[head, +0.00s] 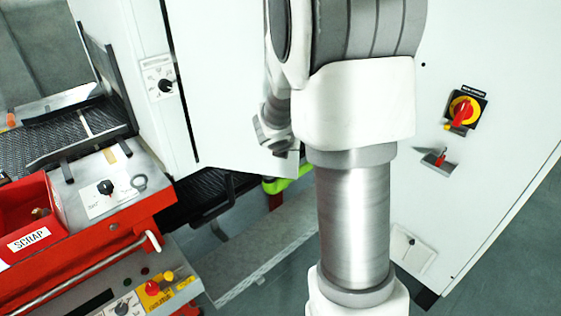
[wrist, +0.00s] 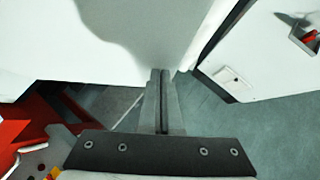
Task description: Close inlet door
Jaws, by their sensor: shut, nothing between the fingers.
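The inlet door looks to be the large white panel (head: 215,75) left of my arm in the head view. A dark vertical gap runs along its left side. The panel also fills the upper left of the wrist view (wrist: 60,35), with a grey shadow on it. My gripper (wrist: 160,75) is shut and empty, its fingertips at the panel's lower right part in the wrist view. I cannot tell whether they touch it.
A white cabinet with a red-and-yellow switch (head: 463,112) stands right. At left are a dark mesh belt (head: 50,140), a red scrap bin (head: 30,215) and a red-framed console (head: 125,300). A lime-green part (head: 290,180) shows beneath the panel.

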